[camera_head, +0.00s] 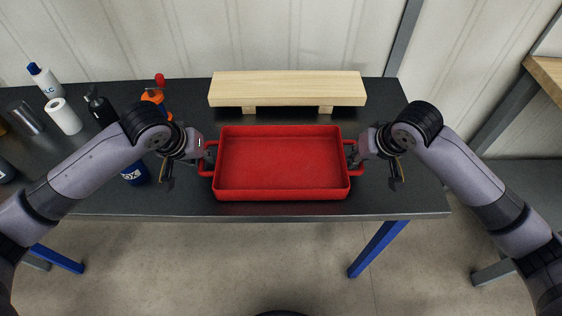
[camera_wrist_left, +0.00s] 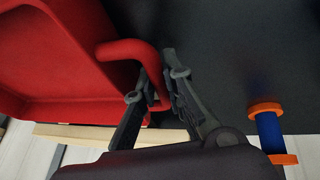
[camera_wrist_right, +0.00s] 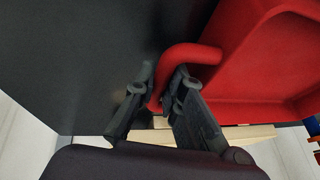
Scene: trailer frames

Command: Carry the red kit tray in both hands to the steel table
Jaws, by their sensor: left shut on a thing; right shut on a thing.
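The red kit tray (camera_head: 282,193) is empty and looks level over the front part of a dark-topped table (camera_head: 420,205). I cannot tell whether it touches the top. My left gripper (camera_head: 207,158) is shut on the tray's left handle; in the left wrist view its fingers (camera_wrist_left: 158,92) close around the red handle (camera_wrist_left: 128,48). My right gripper (camera_head: 353,157) is shut on the right handle; in the right wrist view its fingers (camera_wrist_right: 161,92) close around that handle (camera_wrist_right: 190,52). I cannot tell whether this dark table is the steel table.
A pale wooden block (camera_head: 287,88) on short supports stands just behind the tray. Several bottles, a white roll (camera_head: 63,116) and an orange tool (camera_head: 155,98) stand at left. A blue can (camera_head: 135,173) is beside my left arm. A wooden-topped bench (camera_head: 547,72) is at far right.

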